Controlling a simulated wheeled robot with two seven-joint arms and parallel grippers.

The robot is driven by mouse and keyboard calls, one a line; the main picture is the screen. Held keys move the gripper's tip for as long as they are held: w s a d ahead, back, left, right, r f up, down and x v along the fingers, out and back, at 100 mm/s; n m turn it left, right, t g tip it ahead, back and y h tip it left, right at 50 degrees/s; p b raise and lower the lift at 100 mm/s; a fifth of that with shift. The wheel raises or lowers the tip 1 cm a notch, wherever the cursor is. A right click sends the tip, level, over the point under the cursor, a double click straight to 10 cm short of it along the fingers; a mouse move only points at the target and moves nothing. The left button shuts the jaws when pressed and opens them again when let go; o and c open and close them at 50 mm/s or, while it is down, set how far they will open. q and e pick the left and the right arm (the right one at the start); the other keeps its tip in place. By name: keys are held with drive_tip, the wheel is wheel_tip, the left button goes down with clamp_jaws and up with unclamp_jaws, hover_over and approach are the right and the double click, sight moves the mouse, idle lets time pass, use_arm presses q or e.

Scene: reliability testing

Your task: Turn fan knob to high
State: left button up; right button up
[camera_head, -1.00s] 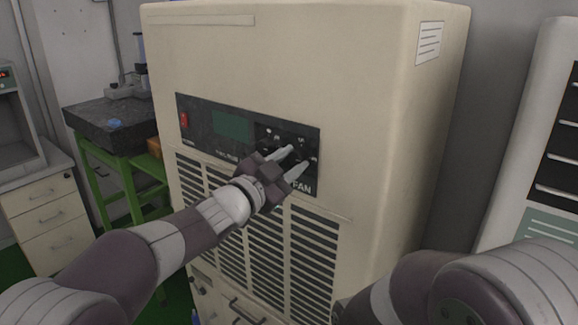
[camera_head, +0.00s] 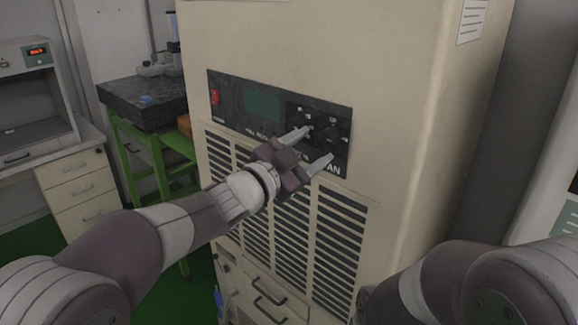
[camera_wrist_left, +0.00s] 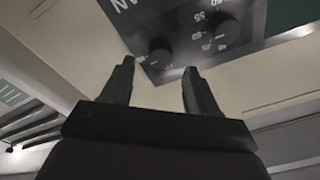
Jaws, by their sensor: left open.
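The beige cabinet (camera_head: 400,110) has a dark control panel (camera_head: 232,115) with lettering ending in "AN". Its dark round fan knob (camera_wrist_left: 160,53) shows in the left wrist view, beside a second knob (camera_wrist_left: 228,32) with numbers around it. In the head view the knob area is small, dark and partly behind my fingers. My left gripper (camera_head: 318,146) is open in front of the panel's lower right part. In the wrist view the fan knob appears between and just beyond the fingertips (camera_wrist_left: 158,72); I see no clear contact. My right gripper is out of view.
The panel also has a red switch (camera_head: 214,97) and a green display (camera_head: 262,103). Vent slats (camera_head: 285,225) and drawer handles lie below. A green-legged bench (camera_head: 150,150) and a drawer unit (camera_head: 85,195) stand at left. A white unit (camera_head: 550,190) stands at right.

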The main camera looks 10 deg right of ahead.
use_arm(q)
drive_tip(key=b+v, duration=0.1)
drive_tip(key=v, duration=0.8)
drive_tip(key=shift+a, duration=0.15)
drive_tip(key=a+f+n+g+y+p, duration=0.1)
drive_tip(key=a+f+n+y, duration=0.5)
drive_tip(key=f, duration=0.3)
drive_tip(key=a+f+n+g+y, duration=0.1)
drive_tip(key=a+f+n+y, duration=0.3)
drive_tip(key=a+f+y, duration=0.35)
drive_tip(key=s+a+f+n+g+y+p, duration=0.1)
drive_tip(key=s+a+f+n+g+p, duration=0.1)
drive_tip(key=s, duration=0.7)
drive_tip(key=s+a+f+n+g+p, duration=0.1)
drive_tip(key=s+a+f+n+g, duration=0.4)
drive_tip(key=s+a+f, duration=0.3)
drive_tip(key=shift+s+a+f+g+y+p, duration=0.35)
drive_tip(key=shift+s+g, duration=0.35)
drive_tip(key=shift+s, duration=0.15)
